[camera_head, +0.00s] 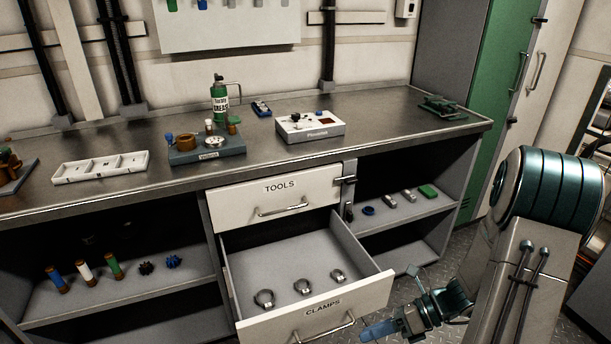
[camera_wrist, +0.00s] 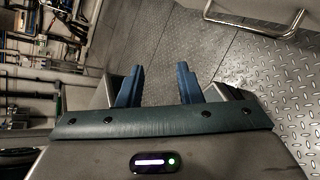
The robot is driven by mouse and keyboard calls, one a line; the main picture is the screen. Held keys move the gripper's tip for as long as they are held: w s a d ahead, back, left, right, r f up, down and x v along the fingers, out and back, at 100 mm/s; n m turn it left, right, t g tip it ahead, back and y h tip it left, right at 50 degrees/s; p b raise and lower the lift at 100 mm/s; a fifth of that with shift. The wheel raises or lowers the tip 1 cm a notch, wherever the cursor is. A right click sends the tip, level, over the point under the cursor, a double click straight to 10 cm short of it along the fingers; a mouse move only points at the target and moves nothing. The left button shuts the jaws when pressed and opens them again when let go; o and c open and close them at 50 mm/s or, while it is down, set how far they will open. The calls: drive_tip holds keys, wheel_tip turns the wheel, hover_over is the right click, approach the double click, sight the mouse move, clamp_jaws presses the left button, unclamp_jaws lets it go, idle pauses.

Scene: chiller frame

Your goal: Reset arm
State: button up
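My arm reaches in from the right side in the head view. My gripper (camera_head: 372,331) is low in front of the workbench, just right of the open CLAMPS drawer (camera_head: 376,283) and near its handle (camera_head: 326,329). In the wrist view, the two blue fingers of my gripper (camera_wrist: 158,85) stand apart with bare floor between them. The gripper is open and empty. A drawer-style handle (camera_wrist: 262,27) shows at the upper right of the wrist view, apart from the fingers.
The TOOLS drawer (camera_head: 275,196) above is closed. A white tray (camera_head: 100,170), a green grease bottle (camera_head: 219,101) and a white device (camera_head: 310,129) stand on the bench. Metal floor (camera_head: 405,292) lies beside the drawer.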

drive_tip(key=s+r+n+t+h+p, duration=0.1)
drive_tip(key=s+r+n+h+p, duration=0.1)
drive_tip(key=r+n, duration=0.7)
drive_tip(key=s+r+n+t+h+p, duration=0.1)
drive_tip(key=s+r+n+h+p, duration=0.1)
drive_tip(key=r+n+h+p, duration=0.3)
drive_tip(key=s+r+n+t+h+p, duration=0.1)
drive_tip(key=r+n+h, duration=0.4)
drive_tip(key=r+n, duration=0.8)
drive_tip(key=shift+s+r+n+t+h+p, duration=0.2)
drive_tip(key=shift+s+n+t+h+p, duration=0.15)
drive_tip(key=shift+s+p, duration=0.65)
drive_tip(key=shift+w+d, duration=0.1)
drive_tip(key=shift+w, duration=0.05)
